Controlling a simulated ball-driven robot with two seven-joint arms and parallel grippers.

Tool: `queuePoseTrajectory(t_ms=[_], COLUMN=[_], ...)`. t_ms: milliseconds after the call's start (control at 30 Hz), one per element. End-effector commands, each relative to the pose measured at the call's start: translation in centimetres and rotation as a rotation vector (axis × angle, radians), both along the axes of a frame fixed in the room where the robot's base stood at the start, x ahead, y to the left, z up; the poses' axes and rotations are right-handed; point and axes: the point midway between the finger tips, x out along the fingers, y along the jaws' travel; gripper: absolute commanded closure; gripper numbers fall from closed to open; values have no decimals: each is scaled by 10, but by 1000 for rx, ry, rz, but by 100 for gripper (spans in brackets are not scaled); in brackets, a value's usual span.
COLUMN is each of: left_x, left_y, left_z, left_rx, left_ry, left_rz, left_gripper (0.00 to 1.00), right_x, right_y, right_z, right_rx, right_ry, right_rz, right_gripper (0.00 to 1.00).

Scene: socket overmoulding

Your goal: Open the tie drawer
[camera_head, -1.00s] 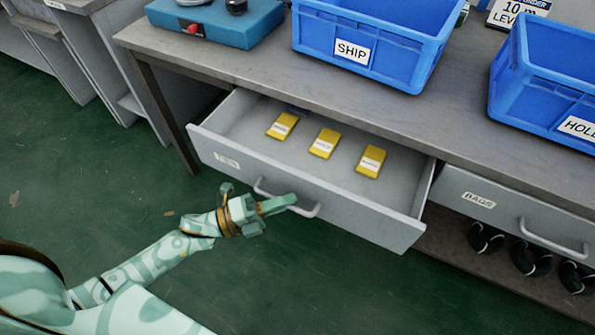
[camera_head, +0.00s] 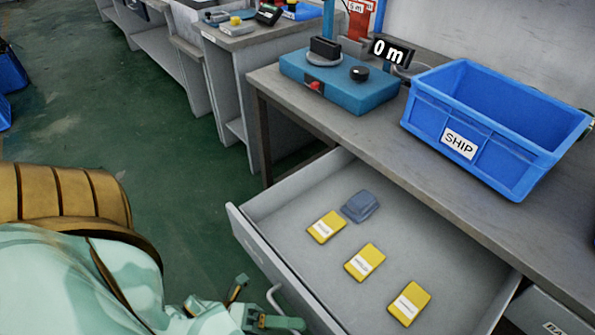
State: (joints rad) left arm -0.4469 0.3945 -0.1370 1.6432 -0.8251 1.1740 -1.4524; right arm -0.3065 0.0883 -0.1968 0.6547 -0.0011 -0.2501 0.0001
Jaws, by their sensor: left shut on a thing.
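The tie drawer (camera_head: 243,228) is pulled well out from under the bench, and its inside is in plain sight. Three yellow packets with white labels, the left one (camera_head: 326,227), the middle one (camera_head: 365,262) and the right one (camera_head: 409,302), lie on its floor. A grey-blue item (camera_head: 360,206) lies behind the left packet. My left gripper (camera_head: 272,318) is at the drawer's front, shut on the bar handle (camera_head: 276,296). The handle's lower part is cut off by the picture's bottom edge. My right gripper is not in view.
The bench top (camera_head: 395,150) holds a blue device (camera_head: 340,92) with a "0 m" display (camera_head: 390,52), and a blue SHIP bin (camera_head: 480,125). Another bench (camera_head: 235,45) stands at the back left. The green floor (camera_head: 150,150) left of the drawer is clear.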

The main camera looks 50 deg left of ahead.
Motion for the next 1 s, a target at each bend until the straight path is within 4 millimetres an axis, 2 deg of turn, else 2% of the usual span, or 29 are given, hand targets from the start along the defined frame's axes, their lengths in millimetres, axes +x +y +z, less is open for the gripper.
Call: queuePoseTrajectory(t_ms=[333, 367, 400, 433, 1000], left_x=[-1, -1, -1, 0, -5], left_y=[1, 1, 1, 1, 5], left_z=[-1, -1, -1, -1, -1], left_rx=[3, 3, 3, 2, 2], left_ry=[3, 3, 3, 2, 2], left_rz=[2, 2, 2, 1, 0], left_gripper=[100, 81, 70, 68, 68], right_x=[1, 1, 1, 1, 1], right_y=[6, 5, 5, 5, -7], right_z=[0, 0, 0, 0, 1], right_rx=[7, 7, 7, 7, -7], right_ry=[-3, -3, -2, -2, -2], right_rz=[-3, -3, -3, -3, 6], right_gripper=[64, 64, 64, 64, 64])
